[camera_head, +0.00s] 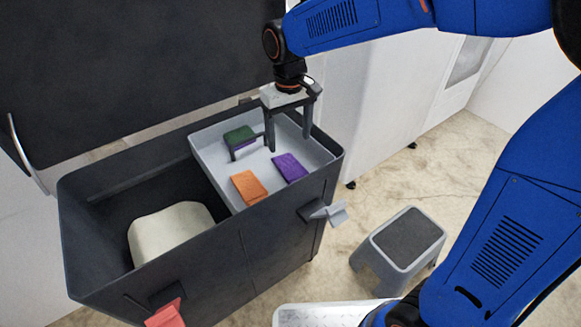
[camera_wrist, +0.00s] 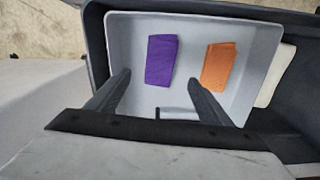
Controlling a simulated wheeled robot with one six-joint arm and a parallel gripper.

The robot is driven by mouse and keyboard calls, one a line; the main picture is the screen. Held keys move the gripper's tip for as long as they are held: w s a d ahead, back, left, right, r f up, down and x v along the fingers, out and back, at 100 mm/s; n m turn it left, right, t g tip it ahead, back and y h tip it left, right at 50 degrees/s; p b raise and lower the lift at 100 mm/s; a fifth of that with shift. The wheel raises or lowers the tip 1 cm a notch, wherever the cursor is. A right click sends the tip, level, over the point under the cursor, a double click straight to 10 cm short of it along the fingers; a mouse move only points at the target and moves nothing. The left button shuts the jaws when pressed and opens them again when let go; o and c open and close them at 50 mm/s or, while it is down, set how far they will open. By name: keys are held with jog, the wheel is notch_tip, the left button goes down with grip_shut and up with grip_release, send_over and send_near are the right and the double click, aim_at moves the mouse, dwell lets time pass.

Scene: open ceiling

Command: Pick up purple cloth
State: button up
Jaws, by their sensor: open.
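A folded purple cloth (camera_head: 290,168) lies flat on the floor of a light grey tray (camera_head: 204,167), to the right of an orange cloth (camera_head: 249,187). In the wrist view the purple cloth (camera_wrist: 161,60) is left of the orange cloth (camera_wrist: 217,66). My gripper (camera_head: 289,144) points down over the tray, behind the purple cloth in the head view, and is open and empty. In the wrist view its two fingers (camera_wrist: 158,92) are spread apart, with the purple cloth beyond them. Part of another purple item (camera_head: 246,146) shows under a green thing in the tray.
The tray sits in the right part of a dark bin (camera_head: 80,200), whose walls surround it. A cream item (camera_head: 168,228) lies in the bin's left part. A green item with a dark handle (camera_head: 239,134) is in the tray. A grey step stool (camera_head: 408,238) stands on the floor at right.

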aim_at(289, 162)
notch_tip(289, 162, down, 10)
jog(key=shift+w+r, duration=0.1)
dwell(0.5)
jog(key=shift+c, duration=0.5)
jog(key=c, duration=1)
